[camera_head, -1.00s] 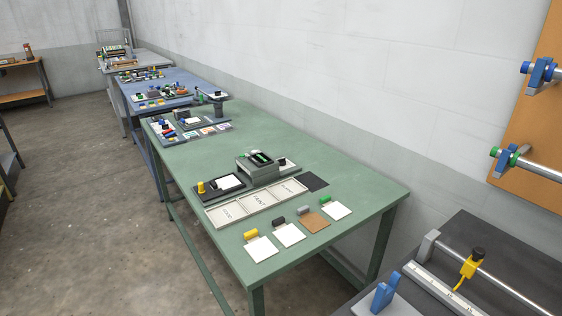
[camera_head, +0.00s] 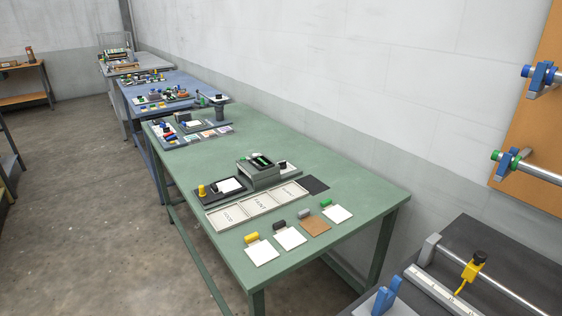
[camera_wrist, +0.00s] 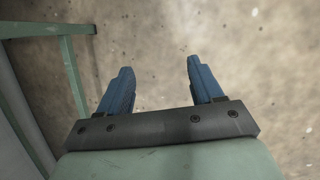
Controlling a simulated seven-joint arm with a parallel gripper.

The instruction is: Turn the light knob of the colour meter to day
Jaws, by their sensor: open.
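A device that looks like the colour meter stands on the green table in the head view. It has a dark base (camera_head: 211,198) with a white sheet on it and a grey raised box (camera_head: 260,174) with a green-marked top. A yellow knob (camera_head: 202,190) stands at the base's left end, and a small dark knob (camera_head: 283,165) is at its right. I cannot tell which is the light knob, nor read any setting. My gripper (camera_wrist: 158,78) shows only in the wrist view, its two blue fingers apart and empty above the concrete floor, away from the meter.
A sectioned, lettered tray (camera_head: 257,207) lies in front of the meter, with several tagged sample cards (camera_head: 290,237) nearer the table's front edge. The green table (camera_head: 330,180) is bare toward the wall. A dark bench (camera_head: 480,255) with a rail stands at right.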

